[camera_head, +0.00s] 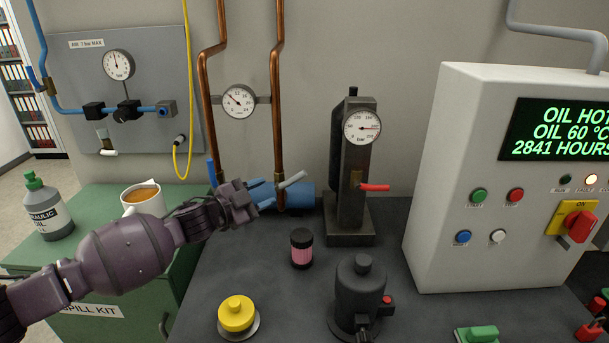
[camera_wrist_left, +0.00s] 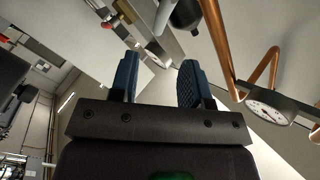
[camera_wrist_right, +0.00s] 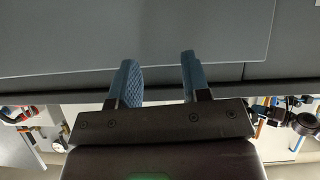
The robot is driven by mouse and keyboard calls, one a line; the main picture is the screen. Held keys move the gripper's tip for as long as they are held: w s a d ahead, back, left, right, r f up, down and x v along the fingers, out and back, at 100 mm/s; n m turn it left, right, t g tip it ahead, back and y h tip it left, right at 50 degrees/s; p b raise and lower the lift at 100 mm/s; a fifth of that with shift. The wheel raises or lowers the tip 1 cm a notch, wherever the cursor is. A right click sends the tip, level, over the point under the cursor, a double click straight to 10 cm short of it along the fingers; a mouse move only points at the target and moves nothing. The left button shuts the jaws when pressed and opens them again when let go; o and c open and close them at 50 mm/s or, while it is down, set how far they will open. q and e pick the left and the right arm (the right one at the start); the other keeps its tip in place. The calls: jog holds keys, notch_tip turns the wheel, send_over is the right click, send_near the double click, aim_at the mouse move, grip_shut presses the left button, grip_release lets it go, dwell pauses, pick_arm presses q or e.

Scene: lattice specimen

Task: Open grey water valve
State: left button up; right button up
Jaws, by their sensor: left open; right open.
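The grey water valve's light grey lever (camera_head: 293,180) slants up to the right at the foot of the right copper pipe (camera_head: 276,110). My left gripper (camera_head: 266,192) is open, with its blue fingers just left of the lever; I cannot tell whether they touch it. In the left wrist view the open fingers (camera_wrist_left: 160,82) have nothing between them, and a pale bar (camera_wrist_left: 163,16), probably the grey lever, shows beyond them. My right gripper (camera_wrist_right: 158,80) is open and empty over a dark grey surface and is outside the head view.
A blue lever (camera_head: 212,173) is on the left copper pipe. A red lever (camera_head: 375,187) projects from the dark gauge column (camera_head: 352,150). A black and pink jar (camera_head: 301,248), a yellow button (camera_head: 237,314) and a dark canister (camera_head: 360,290) stand on the bench. A cup (camera_head: 143,200) stands left.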

aim_at(294, 179)
pick_arm(q)
jog(key=x, duration=1)
jog(key=shift+w+d, duration=0.2)
jog(key=shift+d, duration=0.05)
grip_shut()
